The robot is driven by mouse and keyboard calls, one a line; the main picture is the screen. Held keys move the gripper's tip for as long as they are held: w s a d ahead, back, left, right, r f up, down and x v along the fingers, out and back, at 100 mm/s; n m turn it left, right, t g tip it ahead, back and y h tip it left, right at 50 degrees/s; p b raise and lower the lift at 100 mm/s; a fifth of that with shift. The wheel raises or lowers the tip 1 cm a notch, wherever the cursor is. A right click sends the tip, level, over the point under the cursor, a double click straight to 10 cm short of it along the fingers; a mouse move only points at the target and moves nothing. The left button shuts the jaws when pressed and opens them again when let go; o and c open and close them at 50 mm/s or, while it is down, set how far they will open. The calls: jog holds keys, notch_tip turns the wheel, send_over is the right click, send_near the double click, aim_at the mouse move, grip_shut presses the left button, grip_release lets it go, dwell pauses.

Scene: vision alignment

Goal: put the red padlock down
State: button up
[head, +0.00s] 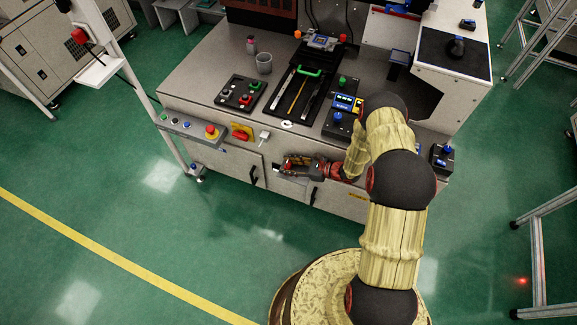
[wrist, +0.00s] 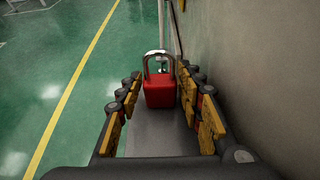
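The red padlock (wrist: 160,93) stands upright with its metal shackle on top, in the middle of the wrist view. My gripper (wrist: 160,82) has one finger on each side of it. A gap shows between the left finger and the padlock, and a narrower one on the right, so the fingers look open around it. A flat grey surface (wrist: 155,138) lies below and in front of the padlock; whether the padlock rests on it is hard to tell. In the head view my gripper (head: 285,166) is low, in front of the workbench cabinet; the padlock is not clear there.
The cabinet front (wrist: 265,70) is close on the right in the wrist view. Open green floor (head: 120,200) lies to the left.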

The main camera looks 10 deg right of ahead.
jog(key=shift+r, duration=0.25)
jog(key=p+v, duration=0.3)
jog(key=v, duration=0.7)
jog(key=shift+s+d, duration=0.15)
jog(key=shift+d, duration=0.15)
jog(key=shift+s+d+r+p, duration=0.2)
jog(key=shift+s+d+p, duration=0.1)
jog(key=shift+s+d, duration=0.15)
jog(key=shift+f, duration=0.1)
